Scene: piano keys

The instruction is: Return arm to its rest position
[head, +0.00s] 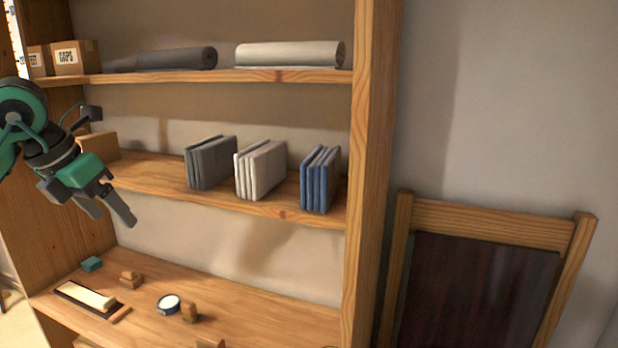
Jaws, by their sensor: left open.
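My left arm comes in from the left edge. Its gripper (114,215) is open, with nothing between its two dark fingers, which point down and to the right. It is in the air in front of the bookcase, around the height of the middle shelf and apart from what stands there. My right gripper is out of view.
Grey (210,163), white (261,170) and blue (320,180) folded stacks stand on the middle shelf (157,171). Rolls and boxes lie above. The lower board holds a teal block (91,264), a round dish (168,304) and wooden blocks (130,279). A framed dark panel (480,290) stands right.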

